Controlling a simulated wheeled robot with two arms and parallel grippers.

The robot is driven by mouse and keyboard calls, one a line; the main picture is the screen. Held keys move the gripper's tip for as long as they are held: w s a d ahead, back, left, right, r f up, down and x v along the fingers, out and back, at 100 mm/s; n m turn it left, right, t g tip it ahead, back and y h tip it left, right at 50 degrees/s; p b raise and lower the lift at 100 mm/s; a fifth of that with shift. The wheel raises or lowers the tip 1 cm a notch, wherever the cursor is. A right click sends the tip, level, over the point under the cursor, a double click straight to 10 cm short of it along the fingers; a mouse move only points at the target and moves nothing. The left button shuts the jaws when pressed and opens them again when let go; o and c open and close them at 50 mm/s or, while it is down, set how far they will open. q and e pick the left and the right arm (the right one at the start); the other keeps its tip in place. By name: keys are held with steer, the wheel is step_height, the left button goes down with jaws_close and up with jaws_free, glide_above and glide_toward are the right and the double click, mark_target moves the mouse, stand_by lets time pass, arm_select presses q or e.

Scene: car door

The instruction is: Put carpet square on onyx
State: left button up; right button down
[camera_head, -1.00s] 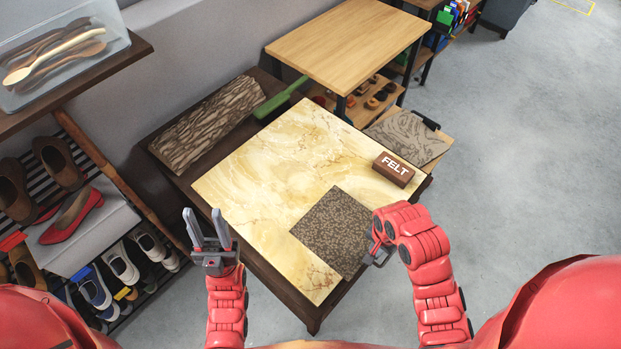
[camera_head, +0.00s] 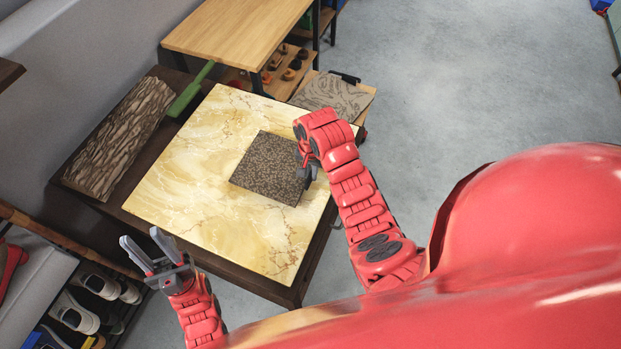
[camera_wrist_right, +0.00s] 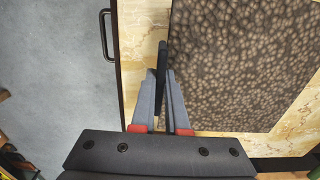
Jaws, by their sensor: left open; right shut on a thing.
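The onyx is a yellow marbled slab (camera_head: 190,175) on a dark low table. The carpet square, dark brown and speckled (camera_head: 265,165), is over the right-middle part of the slab; I cannot tell whether it touches it. My right gripper (camera_head: 304,172) is shut on a black tab at the square's edge. In the right wrist view the right gripper's fingers (camera_wrist_right: 163,95) close on this tab beside the carpet square (camera_wrist_right: 240,65). My left gripper (camera_head: 150,255) is open and empty, off the slab's front left edge.
A bark-like panel (camera_head: 120,135) and a green-handled item (camera_head: 192,92) lie at the slab's back left. A wooden table (camera_head: 240,35) stands behind. A grey patterned panel (camera_head: 330,97) lies at the back right. Shoes (camera_head: 85,305) are at the lower left. Open floor lies right.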

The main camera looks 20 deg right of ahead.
steer(key=shift+w, duration=0.2)
steer(key=shift+f+p, duration=0.95)
steer(key=shift+f, duration=0.8)
steer(key=c, duration=0.9)
jaws_free()
steer(key=shift+r, duration=0.1)
